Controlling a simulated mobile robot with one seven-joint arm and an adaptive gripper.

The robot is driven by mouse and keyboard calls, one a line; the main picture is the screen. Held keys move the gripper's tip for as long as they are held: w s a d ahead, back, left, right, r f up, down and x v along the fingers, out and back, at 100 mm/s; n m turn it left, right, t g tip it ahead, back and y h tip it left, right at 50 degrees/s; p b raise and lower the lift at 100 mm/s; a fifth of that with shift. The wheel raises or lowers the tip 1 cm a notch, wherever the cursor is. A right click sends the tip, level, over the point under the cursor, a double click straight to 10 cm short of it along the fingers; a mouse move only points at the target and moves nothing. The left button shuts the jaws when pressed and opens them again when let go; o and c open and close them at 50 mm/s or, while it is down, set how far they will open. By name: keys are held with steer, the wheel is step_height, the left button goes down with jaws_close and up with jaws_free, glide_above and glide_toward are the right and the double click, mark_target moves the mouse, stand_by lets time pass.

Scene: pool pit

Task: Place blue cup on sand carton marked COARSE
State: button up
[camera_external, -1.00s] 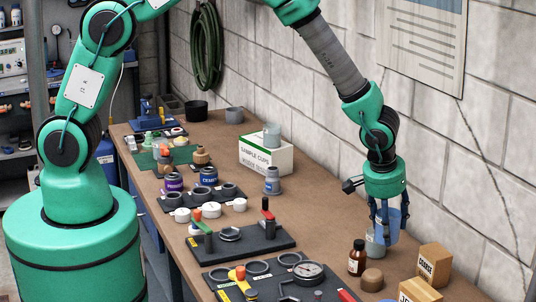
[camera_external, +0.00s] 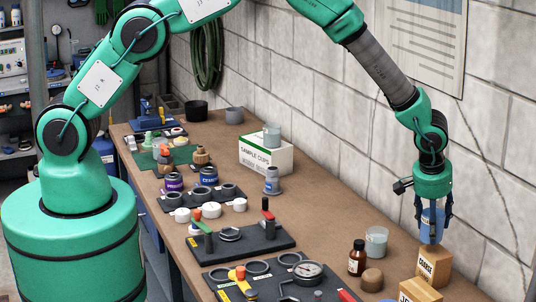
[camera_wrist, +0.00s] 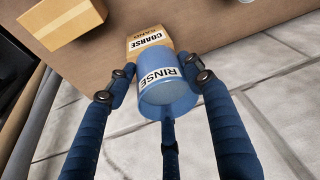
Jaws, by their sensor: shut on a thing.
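My gripper (camera_external: 433,217) is shut on the blue cup (camera_external: 432,228), a translucent cup held upright. In the wrist view the blue cup (camera_wrist: 168,98) bears a RINSE label and sits between the dark blue fingers of my gripper (camera_wrist: 155,80). The sand carton marked COARSE (camera_external: 431,268) is a tan box on the bench, directly below the cup in the external view. The carton also shows in the wrist view (camera_wrist: 147,42), partly hidden by the cup. The cup's base overlaps the carton's top in the picture; I cannot tell whether they touch.
A second tan carton (camera_external: 418,292) stands in front, cut off by the frame. A grey translucent cup (camera_external: 376,243), a brown bottle (camera_external: 357,258) and a brown round object (camera_external: 372,280) stand to the left. The block wall (camera_external: 490,160) is close on the right.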

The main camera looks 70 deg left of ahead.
mark_target(440, 236)
steer(key=shift+w+d+f, duration=0.1)
steer(key=shift+w+d, duration=0.1)
steer(key=shift+w, duration=0.45)
steer(key=shift+w+d, duration=0.15)
steer(key=shift+w, duration=0.45)
steer(key=shift+f, duration=0.1)
steer(key=shift+f+p, duration=0.7)
steer(key=shift+f, duration=0.95)
steer(key=shift+f, duration=0.1)
steer(key=o, duration=1.3)
steer(key=shift+b+v, duration=1.1)
steer(key=shift+v, duration=5)
steer(key=shift+a, duration=0.1)
